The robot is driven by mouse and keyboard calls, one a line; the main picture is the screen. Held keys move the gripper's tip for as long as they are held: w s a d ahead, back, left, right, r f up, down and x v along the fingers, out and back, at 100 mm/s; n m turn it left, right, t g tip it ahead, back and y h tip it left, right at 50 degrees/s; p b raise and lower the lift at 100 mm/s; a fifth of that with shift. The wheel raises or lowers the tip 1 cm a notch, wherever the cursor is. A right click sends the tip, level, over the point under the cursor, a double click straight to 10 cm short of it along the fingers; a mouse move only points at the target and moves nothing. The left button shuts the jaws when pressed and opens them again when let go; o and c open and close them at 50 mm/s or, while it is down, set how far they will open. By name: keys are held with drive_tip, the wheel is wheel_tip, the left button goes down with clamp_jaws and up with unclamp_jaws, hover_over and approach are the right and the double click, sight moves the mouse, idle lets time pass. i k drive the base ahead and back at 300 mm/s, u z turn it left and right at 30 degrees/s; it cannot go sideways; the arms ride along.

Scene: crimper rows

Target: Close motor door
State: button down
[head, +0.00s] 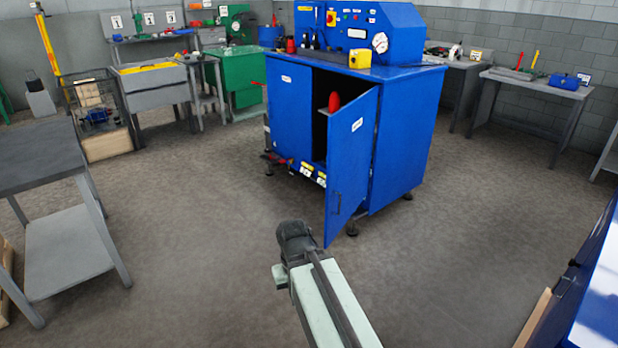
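A blue machine cabinet (404,140) stands in the middle of the head view. Its front right door (352,165) stands open, swung out toward me, with a small white label near its top and a handle low on its left edge. The label is too small to read. The dark opening behind the door shows a red part (334,102) inside. The front left door (290,113) looks shut. My gripper (295,240) is at the dark end of my arm, in front of the open door and apparently apart from it. Its fingers cannot be made out.
A grey table (40,155) with a lower shelf stands at left. A blue and white unit (600,300) is at the lower right edge. Workbenches (535,85) line the walls. The floor (190,230) around the cabinet is mostly clear.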

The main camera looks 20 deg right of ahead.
sight(350, 129)
drive_tip(key=u, duration=0.3)
drive_tip(key=i, duration=1.05)
drive_tip(key=z, duration=0.1)
